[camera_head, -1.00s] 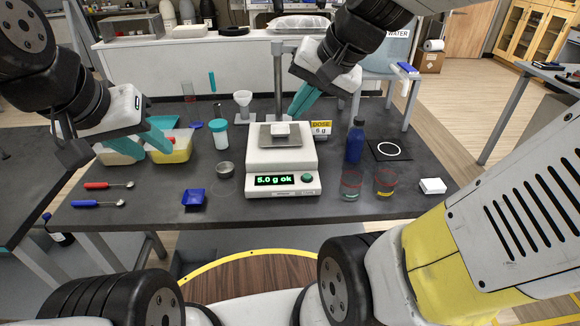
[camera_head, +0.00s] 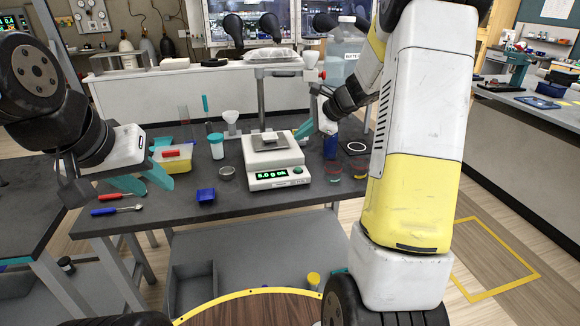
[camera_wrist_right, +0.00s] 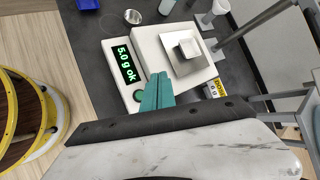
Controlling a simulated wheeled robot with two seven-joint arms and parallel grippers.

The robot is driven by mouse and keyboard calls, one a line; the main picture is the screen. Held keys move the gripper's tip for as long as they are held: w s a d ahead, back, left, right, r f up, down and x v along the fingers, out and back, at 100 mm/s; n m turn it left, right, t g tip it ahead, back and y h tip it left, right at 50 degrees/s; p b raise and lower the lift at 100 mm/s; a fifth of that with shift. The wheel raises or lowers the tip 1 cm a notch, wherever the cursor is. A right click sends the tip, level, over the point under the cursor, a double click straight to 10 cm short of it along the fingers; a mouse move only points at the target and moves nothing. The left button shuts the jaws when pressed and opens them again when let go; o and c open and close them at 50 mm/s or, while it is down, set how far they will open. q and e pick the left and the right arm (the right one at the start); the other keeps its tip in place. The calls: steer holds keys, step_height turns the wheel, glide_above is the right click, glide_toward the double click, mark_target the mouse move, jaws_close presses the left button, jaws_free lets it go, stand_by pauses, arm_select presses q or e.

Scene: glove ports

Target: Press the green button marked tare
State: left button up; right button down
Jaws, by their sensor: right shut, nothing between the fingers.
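The white scale (camera_head: 262,160) stands on the dark bench; its green display reads 5.0 g ok in the right wrist view (camera_wrist_right: 126,62). The round green button (camera_head: 297,170) is on its front panel, right of the display; it also shows in the right wrist view (camera_wrist_right: 138,96), close beside my fingers. Any lettering on it is too small to read. My right gripper (camera_head: 303,130) is shut and empty at the scale's right side; its teal fingertips (camera_wrist_right: 159,77) overlap the scale's edge in the wrist view. Contact cannot be told. My left gripper (camera_head: 156,185) is open and empty at the bench's left.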

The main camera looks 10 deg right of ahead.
mark_target(301, 170)
stand_by(0.3)
steer(key=shift+f, duration=4.4)
steer(key=shift+f, duration=0.4)
steer(key=shift+f, duration=0.4)
steer(key=shift+r, duration=0.85)
